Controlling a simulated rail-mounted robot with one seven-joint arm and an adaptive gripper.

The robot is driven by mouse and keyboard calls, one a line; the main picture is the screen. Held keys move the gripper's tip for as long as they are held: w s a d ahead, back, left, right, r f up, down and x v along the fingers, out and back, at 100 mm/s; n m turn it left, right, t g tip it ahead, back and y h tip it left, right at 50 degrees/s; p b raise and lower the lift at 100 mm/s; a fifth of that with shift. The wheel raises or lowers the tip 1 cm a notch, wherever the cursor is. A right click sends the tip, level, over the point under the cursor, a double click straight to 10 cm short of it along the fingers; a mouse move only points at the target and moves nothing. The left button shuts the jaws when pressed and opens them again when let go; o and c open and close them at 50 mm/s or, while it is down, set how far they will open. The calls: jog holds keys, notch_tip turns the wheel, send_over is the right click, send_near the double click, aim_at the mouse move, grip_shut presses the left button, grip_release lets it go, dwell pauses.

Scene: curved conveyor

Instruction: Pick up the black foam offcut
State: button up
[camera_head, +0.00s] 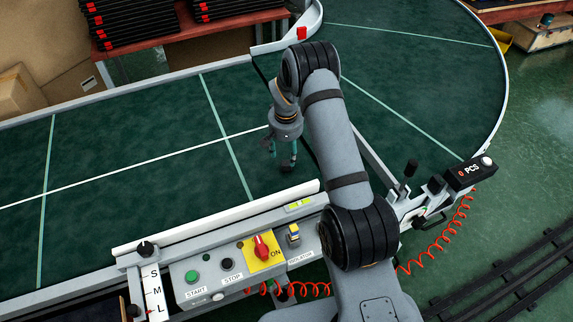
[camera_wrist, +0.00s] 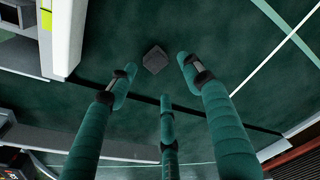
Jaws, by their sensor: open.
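The black foam offcut (camera_wrist: 155,59) is a small dark block lying on the green conveyor belt (camera_wrist: 225,35), seen in the wrist view just beyond my fingertips. My gripper (camera_wrist: 158,78) has three green fingers with black joints, spread apart with nothing between them. The offcut appears in the gap between the left and right fingertips, apart from them. In the head view my gripper (camera_head: 281,158) points down over the belt, near its front rail. I cannot make out the offcut there among the dark fingertips.
The white front rail (camera_head: 215,217) runs close beside my gripper. A control panel with a red switch (camera_head: 261,246) stands in front of it. A PCS counter (camera_head: 468,172) is at the right. The belt left of my gripper is clear.

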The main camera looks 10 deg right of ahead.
aim_at(287, 163)
jog(key=shift+s+f+p, duration=0.15)
jog(key=shift+f+p, duration=0.15)
jog(key=shift+f, duration=0.1)
jog(key=shift+d+f+p, duration=0.1)
jog(key=shift+f+p, duration=0.6)
jog(key=shift+f, duration=1.45)
jog(key=c, duration=0.3)
jog(key=c, duration=0.4)
jog(key=shift+c, duration=0.5)
